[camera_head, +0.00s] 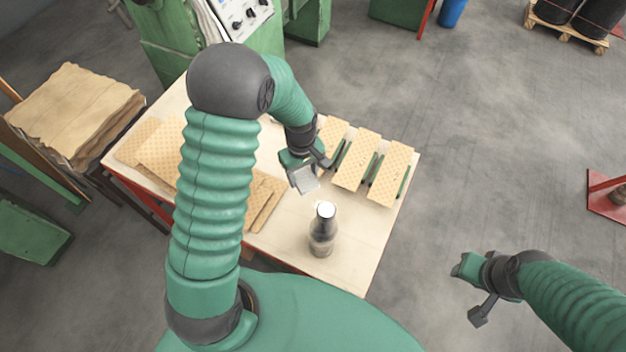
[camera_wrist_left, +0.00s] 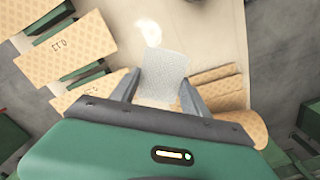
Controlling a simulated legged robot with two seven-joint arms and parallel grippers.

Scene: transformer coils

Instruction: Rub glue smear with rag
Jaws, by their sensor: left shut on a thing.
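My left gripper (camera_head: 304,172) is shut on a small grey rag (camera_head: 305,181), held over the wooden tabletop. In the left wrist view the rag (camera_wrist_left: 163,76) is a flat pale-grey piece between the two fingers (camera_wrist_left: 160,92). A pale, shiny patch that looks like the glue smear (camera_wrist_left: 150,33) lies on the tabletop just beyond the rag. In the head view the smear is hard to make out near the bottle. Whether the rag touches the wood I cannot tell. My right gripper (camera_head: 472,287) hangs off the table at the right; its opening is unclear.
A dark bottle with a white top (camera_head: 322,232) stands on the table near its front edge. Three patterned boards (camera_head: 357,160) lie at the right, with dark-green pieces by them. Brown sheets (camera_head: 265,198) lie at the left. Bare tabletop (camera_head: 368,222) shows right of the bottle.

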